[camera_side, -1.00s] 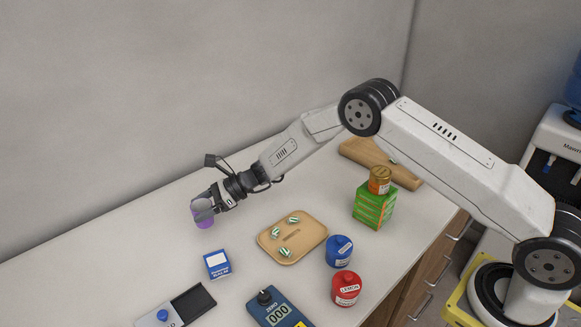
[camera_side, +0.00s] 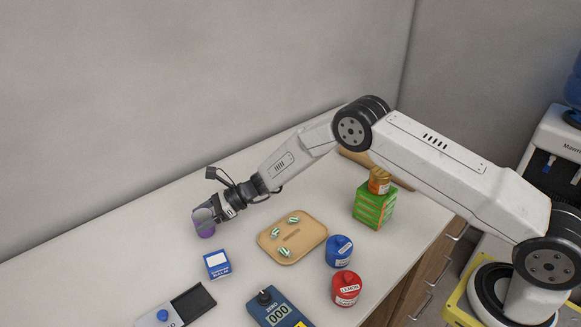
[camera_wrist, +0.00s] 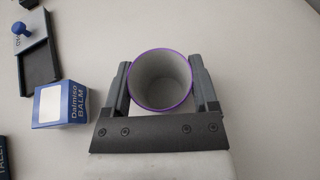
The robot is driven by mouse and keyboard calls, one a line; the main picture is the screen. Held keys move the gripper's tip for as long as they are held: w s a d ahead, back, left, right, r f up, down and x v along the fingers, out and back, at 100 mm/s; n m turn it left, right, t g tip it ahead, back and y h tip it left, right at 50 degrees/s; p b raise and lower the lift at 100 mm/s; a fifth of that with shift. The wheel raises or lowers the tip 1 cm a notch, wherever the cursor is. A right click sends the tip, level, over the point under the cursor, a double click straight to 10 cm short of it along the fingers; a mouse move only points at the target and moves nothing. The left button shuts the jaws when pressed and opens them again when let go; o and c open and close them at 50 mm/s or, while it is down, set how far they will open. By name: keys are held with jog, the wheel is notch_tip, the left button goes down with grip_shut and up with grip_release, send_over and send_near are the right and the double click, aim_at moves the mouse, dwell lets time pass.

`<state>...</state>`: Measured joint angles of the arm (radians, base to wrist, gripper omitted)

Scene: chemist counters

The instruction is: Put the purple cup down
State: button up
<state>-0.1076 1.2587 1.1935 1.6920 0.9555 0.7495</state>
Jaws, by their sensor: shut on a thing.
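The purple cup (camera_side: 204,226) is upright at the far left of the counter, and its open top (camera_wrist: 160,79) faces the wrist camera; it looks empty. My gripper (camera_side: 211,212) is shut on the cup, with one finger on each side of it in the wrist view (camera_wrist: 160,82). The cup is at or very near the counter top; I cannot tell whether its base touches. The fingers hide part of its sides.
A blue and white balm box (camera_side: 217,264) stands close to the cup. A tan tray (camera_side: 299,254) with striped sweets, blue jar (camera_side: 339,251), red jar (camera_side: 346,288), green boxes (camera_side: 374,207) and blue meter (camera_side: 279,309) lie rightward. The counter behind and left is clear.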

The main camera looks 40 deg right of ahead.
jog(key=shift+f, duration=0.1)
jog(key=o, duration=1.1)
jog(key=shift+s+d+r, duration=0.2)
jog(key=shift+d+r, duration=0.2)
jog(key=shift+d, duration=0.2)
jog(key=v, duration=1)
jog(key=shift+s+d+r, duration=0.1)
jog(key=shift+d+r, duration=0.05)
jog(key=shift+d, duration=0.1)
